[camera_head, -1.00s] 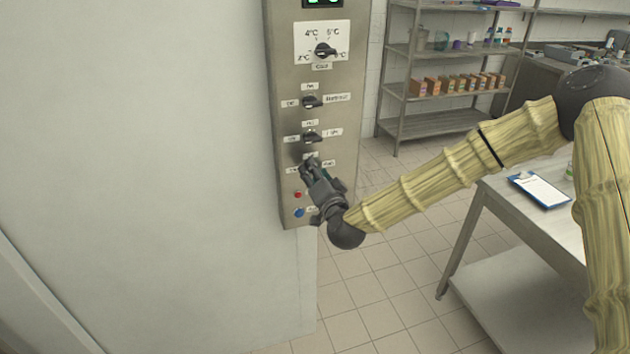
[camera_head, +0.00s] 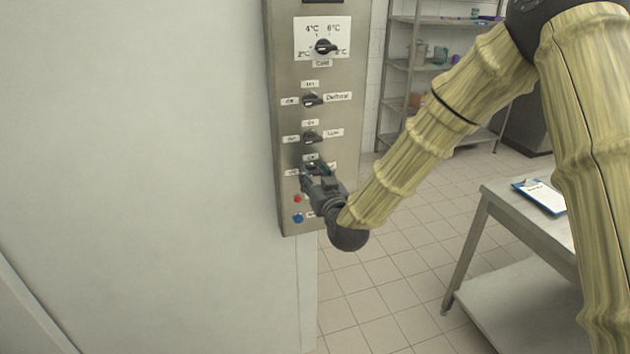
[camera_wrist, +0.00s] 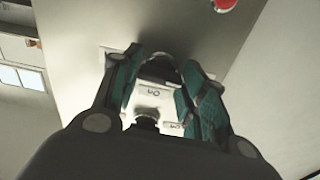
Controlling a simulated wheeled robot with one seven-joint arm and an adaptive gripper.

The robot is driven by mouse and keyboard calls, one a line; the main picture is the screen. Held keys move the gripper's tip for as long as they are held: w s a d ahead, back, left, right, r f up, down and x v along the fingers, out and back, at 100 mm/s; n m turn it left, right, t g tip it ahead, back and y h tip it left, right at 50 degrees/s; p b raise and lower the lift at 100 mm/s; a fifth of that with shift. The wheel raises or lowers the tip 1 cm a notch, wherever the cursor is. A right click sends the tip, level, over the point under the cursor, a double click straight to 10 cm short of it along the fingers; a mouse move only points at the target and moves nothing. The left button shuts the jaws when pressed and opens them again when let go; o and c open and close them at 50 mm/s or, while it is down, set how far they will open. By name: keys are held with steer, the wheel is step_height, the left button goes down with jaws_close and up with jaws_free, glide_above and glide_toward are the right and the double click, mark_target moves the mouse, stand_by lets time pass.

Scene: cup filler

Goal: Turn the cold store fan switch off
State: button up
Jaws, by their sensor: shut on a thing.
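A grey metal control panel (camera_head: 345,130) on the pale wall carries a column of black rotary knobs. The lowest knob, partly hidden by my gripper, sits below the light knob (camera_head: 311,137); its side label is mostly covered, so I cannot read it as fan. My gripper (camera_head: 309,178) reaches this lowest knob from the lower right. In the wrist view, the dark knob (camera_wrist: 163,71) stands between the two teal-padded fingers, which are closed on it. An "On" label (camera_wrist: 150,91) shows beside it. The knob's exact pointing direction is unclear.
A red button (camera_head: 297,198) and a blue button (camera_head: 298,218) sit just below my gripper. The defrost knob (camera_head: 312,100) and temperature dial (camera_head: 324,46) are higher. A metal table (camera_head: 500,205) with a clipboard (camera_head: 541,195) stands at right. Tiled floor lies between.

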steer(key=shift+f+n, duration=0.2)
steer(key=shift+n, duration=0.2)
steer(key=o, duration=1)
steer(key=shift+d, duration=0.1)
steer(key=shift+r, duration=0.1)
steer(key=v, duration=1.2)
